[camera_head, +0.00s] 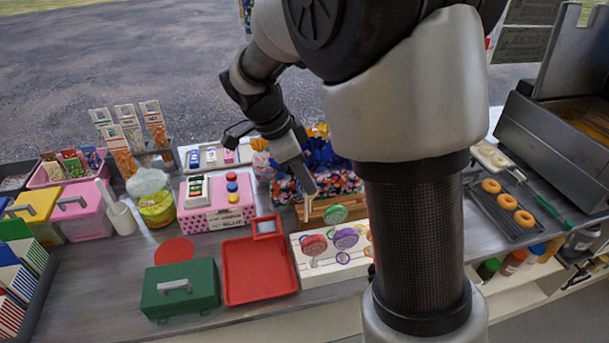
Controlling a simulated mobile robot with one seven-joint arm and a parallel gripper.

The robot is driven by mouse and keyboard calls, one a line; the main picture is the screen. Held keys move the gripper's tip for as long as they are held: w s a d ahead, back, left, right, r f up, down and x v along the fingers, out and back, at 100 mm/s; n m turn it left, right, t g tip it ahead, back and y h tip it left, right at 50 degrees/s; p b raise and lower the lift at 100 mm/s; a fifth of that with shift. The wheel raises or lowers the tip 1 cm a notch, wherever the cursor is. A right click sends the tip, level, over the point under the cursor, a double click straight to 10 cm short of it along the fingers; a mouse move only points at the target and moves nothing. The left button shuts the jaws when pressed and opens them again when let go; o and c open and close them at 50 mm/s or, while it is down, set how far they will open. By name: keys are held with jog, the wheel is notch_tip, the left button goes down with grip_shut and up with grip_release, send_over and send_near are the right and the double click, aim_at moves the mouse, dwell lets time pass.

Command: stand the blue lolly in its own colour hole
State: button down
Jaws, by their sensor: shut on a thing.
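My gripper (308,192) points down in front of the bags of sweets, above the wooden crate and just behind the white lolly stand. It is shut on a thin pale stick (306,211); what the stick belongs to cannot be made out. The white lolly stand (299,262) has coloured rings around its holes. A red lolly (313,245), a purple lolly (346,238) and a green lolly (336,214) show at the stand, the green one farthest back. I cannot make out a blue lolly. My arm hides the stand's right end.
A red tray (258,272) and a green box (180,288) lie left of the stand. A pink box (216,207) with coloured buttons and a wooden crate (318,214) stand behind. Doughnuts (507,201) lie on a rack at right.

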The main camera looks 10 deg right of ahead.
jog(key=b, duration=0.3)
send_over(306, 221)
jog(key=shift+w+f, duration=0.15)
jog(key=shift+f, duration=2.95)
jog(key=shift+f+b, duration=0.4)
jog(key=shift+b, duration=0.65)
jog(key=shift+f+b, duration=0.6)
jog(key=shift+b, duration=0.05)
jog(key=shift+f+b, duration=0.7)
jog(key=shift+b, duration=0.05)
jog(key=shift+f, duration=0.1)
